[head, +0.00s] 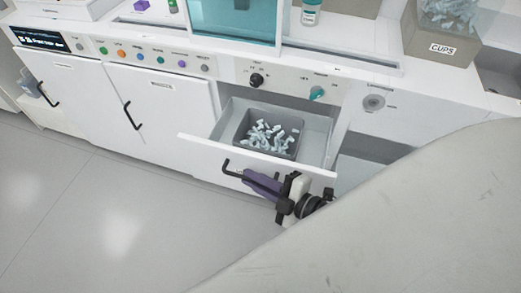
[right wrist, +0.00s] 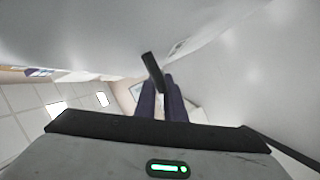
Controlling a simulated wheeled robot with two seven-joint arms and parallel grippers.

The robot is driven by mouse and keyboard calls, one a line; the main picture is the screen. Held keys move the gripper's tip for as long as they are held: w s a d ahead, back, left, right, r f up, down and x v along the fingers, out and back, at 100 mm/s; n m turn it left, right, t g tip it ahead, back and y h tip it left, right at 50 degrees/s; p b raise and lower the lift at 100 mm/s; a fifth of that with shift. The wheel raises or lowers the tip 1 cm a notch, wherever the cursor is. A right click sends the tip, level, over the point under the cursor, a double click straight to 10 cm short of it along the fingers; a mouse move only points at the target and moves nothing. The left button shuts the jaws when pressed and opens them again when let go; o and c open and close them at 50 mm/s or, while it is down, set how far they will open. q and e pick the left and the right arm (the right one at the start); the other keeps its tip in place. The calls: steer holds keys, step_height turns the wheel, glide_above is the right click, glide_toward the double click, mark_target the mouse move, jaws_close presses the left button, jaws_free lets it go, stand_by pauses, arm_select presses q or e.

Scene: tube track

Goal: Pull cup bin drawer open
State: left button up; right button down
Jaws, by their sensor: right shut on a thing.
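The white cup bin drawer (head: 200,144) stands pulled out from the cabinet. A grey bin (head: 244,124) inside it holds many small pale cups (head: 268,138). A black bar handle (head: 229,170) runs along the drawer front. My right gripper (head: 256,180), with purple fingers, is shut on the handle near its middle. In the right wrist view the purple fingers (right wrist: 161,100) close around the dark handle (right wrist: 152,70). My left gripper does not show in either view.
Cabinet doors with black handles (head: 131,116) stand left of the drawer. A box labelled CUPS (head: 440,47) sits on the counter at the right. My pale arm covers the lower right. Grey floor (head: 110,220) before the drawer is clear.

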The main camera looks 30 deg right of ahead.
steer(key=shift+s+a, duration=1.1)
steer(key=shift+a, duration=0.15)
steer(key=c, duration=1.8)
jaws_free()
steer(key=shift+c, duration=0.2)
steer(key=v, duration=1)
steer(key=shift+s+d+r, duration=0.1)
